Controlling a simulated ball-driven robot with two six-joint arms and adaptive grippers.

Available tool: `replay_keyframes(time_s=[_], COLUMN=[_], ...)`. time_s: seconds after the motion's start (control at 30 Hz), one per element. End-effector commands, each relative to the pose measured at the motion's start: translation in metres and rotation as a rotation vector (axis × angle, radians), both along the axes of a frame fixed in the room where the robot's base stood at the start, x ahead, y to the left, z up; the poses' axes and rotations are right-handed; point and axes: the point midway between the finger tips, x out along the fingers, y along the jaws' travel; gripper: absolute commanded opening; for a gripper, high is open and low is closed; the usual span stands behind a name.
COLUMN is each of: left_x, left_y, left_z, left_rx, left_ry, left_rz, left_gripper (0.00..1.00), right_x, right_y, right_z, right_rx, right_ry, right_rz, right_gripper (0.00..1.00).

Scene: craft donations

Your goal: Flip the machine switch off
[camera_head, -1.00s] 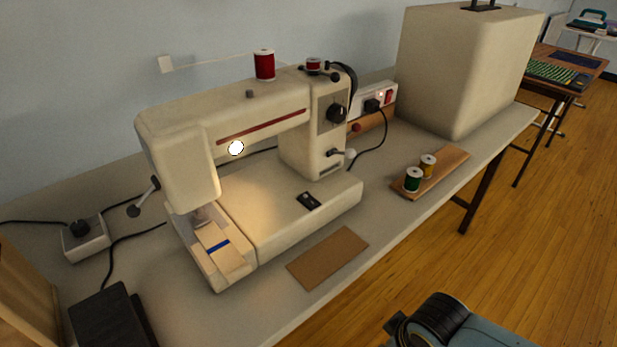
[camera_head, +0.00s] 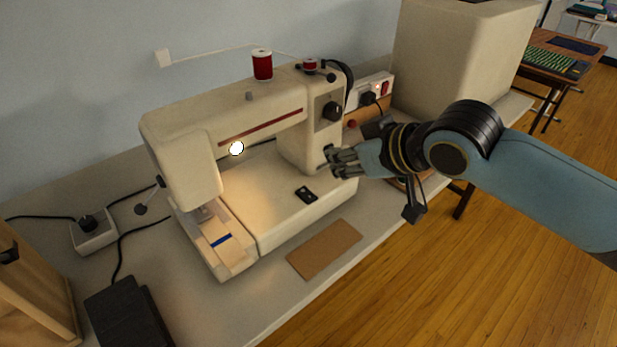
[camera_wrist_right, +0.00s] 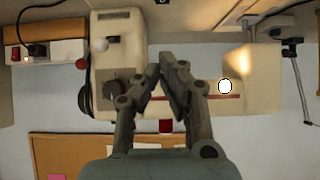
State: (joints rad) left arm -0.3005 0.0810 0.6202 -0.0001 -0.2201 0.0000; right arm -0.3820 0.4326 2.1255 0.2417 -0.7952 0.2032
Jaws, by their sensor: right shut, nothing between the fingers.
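The cream sewing machine (camera_head: 285,135) stands on the grey table, its lamp (camera_head: 237,148) lit. A small black switch plate (camera_head: 306,194) with a pale mark lies on the machine's bed; I cannot tell its rocker position. My right gripper (camera_head: 333,163) is shut and empty in front of the machine's right column, hiding the small lever there. I cannot tell if it touches the column. In the right wrist view the shut fingers (camera_wrist_right: 166,72) point at the machine (camera_wrist_right: 118,45), which appears upside down. My left gripper is not in view.
A power strip with a red switch (camera_head: 385,88) and black plug sits behind the machine. Red thread spools (camera_head: 262,65) stand on top. A brown mat (camera_head: 325,249) lies in front. A black pedal (camera_head: 125,312) is at lower left. A big cream case (camera_head: 455,55) stands right.

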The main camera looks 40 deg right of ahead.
Motion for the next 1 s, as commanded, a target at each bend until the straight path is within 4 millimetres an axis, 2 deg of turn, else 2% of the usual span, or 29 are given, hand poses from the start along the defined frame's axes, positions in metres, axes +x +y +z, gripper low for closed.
replay_keyframes(time_s=[0.17, 0.37, 0.73, 0.83, 1.0], left_x=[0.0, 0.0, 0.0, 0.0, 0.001], left_y=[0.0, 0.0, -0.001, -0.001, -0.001], left_z=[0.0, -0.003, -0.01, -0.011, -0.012], left_rx=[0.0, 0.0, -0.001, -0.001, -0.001], left_ry=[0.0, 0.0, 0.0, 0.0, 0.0], left_rz=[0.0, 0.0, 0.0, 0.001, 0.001], left_gripper=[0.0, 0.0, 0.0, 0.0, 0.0], right_x=[0.001, 0.019, 0.08, 0.08, 0.082], right_y=[0.0, 0.002, 0.007, 0.007, 0.007], right_z=[-0.001, -0.016, -0.064, -0.081, -0.097], right_rx=[0.0, 0.003, 0.002, 0.0, 0.0], right_ry=[0.001, 0.0, 0.002, 0.006, 0.003], right_rz=[-0.001, -0.003, -0.003, -0.002, -0.001], right_gripper=[0.0, 0.0, 0.0, 0.0, 0.0])
